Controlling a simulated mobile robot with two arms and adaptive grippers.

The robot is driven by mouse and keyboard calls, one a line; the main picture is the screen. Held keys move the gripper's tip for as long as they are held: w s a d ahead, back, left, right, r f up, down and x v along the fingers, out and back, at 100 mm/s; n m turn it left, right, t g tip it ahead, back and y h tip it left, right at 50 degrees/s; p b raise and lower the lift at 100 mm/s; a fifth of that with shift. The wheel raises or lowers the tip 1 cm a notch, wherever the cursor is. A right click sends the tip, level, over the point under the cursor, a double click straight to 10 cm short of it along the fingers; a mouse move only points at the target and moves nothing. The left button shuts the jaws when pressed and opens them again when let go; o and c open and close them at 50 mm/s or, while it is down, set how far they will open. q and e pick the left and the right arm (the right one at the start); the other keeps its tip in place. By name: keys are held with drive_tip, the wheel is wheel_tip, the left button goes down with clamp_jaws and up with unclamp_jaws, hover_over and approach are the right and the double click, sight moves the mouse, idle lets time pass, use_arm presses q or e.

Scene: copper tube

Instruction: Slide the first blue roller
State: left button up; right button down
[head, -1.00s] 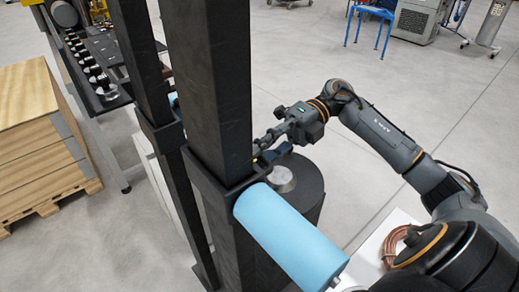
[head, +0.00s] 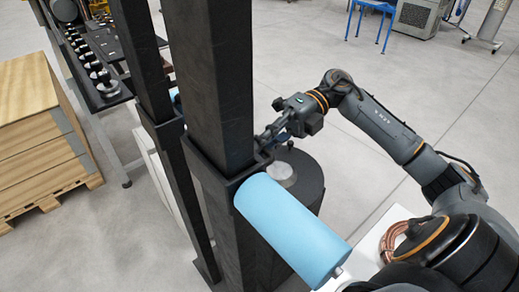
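A blue roller (head: 293,230) sticks out toward the lower right from a dark bracket on a black post (head: 215,95). A small piece of a second blue roller (head: 177,104) shows behind the posts. My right gripper (head: 268,140) is beside the post, just above and beyond the near roller. Its fingertips are partly hidden by the post and bracket, so I cannot tell whether it is open or shut. My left gripper is not in view.
A dark round drum (head: 309,185) with a silver disc stands behind the roller. A coil of copper tube (head: 390,240) lies on a white surface at lower right. A wooden crate (head: 35,135) stands at left. Open floor lies beyond my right arm.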

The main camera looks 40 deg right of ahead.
wheel_tip(320, 180, up, 7)
drive_tip(key=shift+w+f+p, duration=0.1)
drive_tip(key=shift+p, duration=0.7)
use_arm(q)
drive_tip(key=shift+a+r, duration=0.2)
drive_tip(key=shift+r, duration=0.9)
use_arm(e)
drive_tip(key=c, duration=1.4)
unclamp_jaws()
drive_tip(key=shift+d, duration=0.15)
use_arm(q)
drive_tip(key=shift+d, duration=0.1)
use_arm(e)
drive_tip(key=shift+d+f, duration=0.1)
drive_tip(key=shift+f, duration=0.05)
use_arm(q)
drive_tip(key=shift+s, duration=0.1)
use_arm(e)
drive_tip(key=v, duration=1.2)
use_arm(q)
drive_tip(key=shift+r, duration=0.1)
